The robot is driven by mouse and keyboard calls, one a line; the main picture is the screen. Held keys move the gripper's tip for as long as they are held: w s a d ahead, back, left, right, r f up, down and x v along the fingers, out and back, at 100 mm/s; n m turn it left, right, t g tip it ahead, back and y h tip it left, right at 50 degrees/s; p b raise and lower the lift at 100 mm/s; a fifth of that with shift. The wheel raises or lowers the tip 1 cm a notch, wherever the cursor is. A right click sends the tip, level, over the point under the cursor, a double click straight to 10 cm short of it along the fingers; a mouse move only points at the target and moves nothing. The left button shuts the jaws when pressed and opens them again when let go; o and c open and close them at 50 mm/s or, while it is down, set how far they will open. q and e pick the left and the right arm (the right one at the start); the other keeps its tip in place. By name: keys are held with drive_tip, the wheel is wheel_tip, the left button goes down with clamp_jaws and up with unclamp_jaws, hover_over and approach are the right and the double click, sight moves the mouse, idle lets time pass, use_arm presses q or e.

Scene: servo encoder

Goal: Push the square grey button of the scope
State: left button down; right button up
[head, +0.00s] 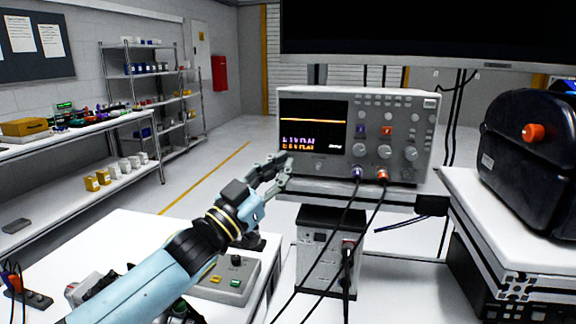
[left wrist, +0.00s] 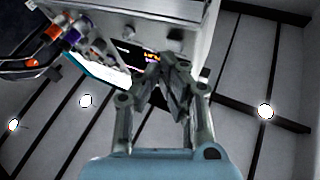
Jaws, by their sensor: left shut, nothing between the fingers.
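The scope (head: 424,112) stands on a shelf with its lit screen (head: 312,118) on the left and knobs on the right. My left gripper (head: 283,160) is shut and empty, at the lower left corner of the scope front. In the left wrist view my shut fingers (left wrist: 163,75) overlap the scope's screen edge. A small dark grey square (left wrist: 176,35), which looks like the button, shows just beyond the fingertips on the scope front. I cannot tell whether the fingers touch the scope. In the head view the gripper hides that corner. My right gripper is not in view.
Cables hang from purple and orange plugs (head: 382,175) at the scope's lower front. A grey box (head: 330,235) stands below it. A monitor (head: 430,35) is above, and a black case (head: 530,165) stands right. A control box (head: 228,280) sits under my left arm.

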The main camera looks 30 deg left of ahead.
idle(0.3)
use_arm(q)
drive_tip(key=shift+w+a, duration=0.1)
drive_tip(key=shift+w, duration=0.35)
idle(0.3)
drive_tip(key=shift+s, duration=0.45)
drive_tip(key=shift+p, duration=0.3)
